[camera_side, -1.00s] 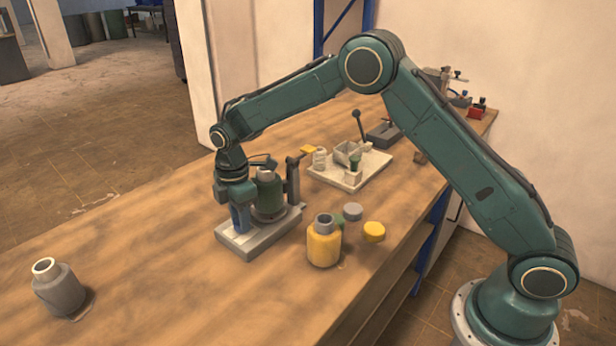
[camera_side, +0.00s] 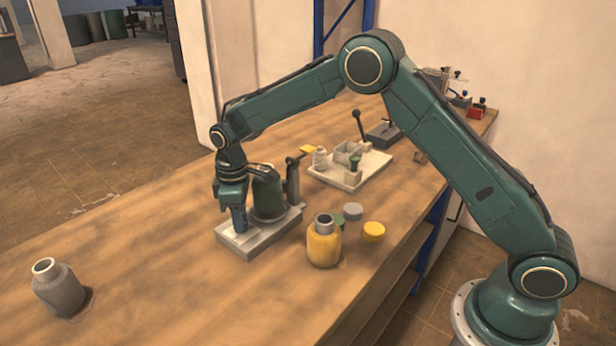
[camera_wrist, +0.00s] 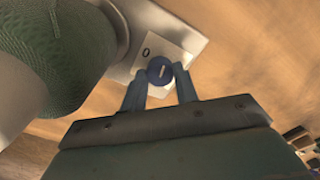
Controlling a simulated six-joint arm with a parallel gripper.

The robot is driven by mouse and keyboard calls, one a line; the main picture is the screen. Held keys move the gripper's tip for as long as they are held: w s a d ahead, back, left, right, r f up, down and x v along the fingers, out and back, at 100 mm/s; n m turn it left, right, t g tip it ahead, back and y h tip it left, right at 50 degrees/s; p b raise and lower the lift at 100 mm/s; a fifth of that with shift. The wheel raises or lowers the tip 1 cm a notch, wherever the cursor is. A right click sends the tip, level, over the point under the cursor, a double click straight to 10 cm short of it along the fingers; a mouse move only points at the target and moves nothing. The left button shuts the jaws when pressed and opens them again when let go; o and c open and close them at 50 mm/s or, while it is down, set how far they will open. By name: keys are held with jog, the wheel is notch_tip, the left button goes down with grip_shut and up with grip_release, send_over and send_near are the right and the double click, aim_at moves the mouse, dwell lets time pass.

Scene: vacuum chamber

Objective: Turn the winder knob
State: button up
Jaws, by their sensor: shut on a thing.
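The winder knob (camera_wrist: 160,70) is a round blue knob with a pale mark line. It sits on a light plate (camera_wrist: 148,47) that shows a "0" beside it in the wrist view. The two fingers of my gripper (camera_side: 238,222) stand on either side of the knob and are shut on it. In the side view my gripper points down over the front left of the grey base (camera_side: 245,245), and its fingers hide the knob. A dark green rounded body (camera_side: 267,193) stands on the same base, close to the right of my gripper; it fills the wrist view's upper left.
A yellow jar (camera_side: 323,242) stands right of the base, with grey (camera_side: 353,211), yellow (camera_side: 373,231) and green caps nearby. A post (camera_side: 292,180) rises at the base's back right. A white tray (camera_side: 372,172) lies behind. A grey jar (camera_side: 58,287) stands far left, with clear table between.

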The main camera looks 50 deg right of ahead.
dwell(0.3)
jog(key=o, duration=1)
notch_tip(320, 180, up, 14)
jog(key=shift+f, duration=0.1)
dwell(0.3)
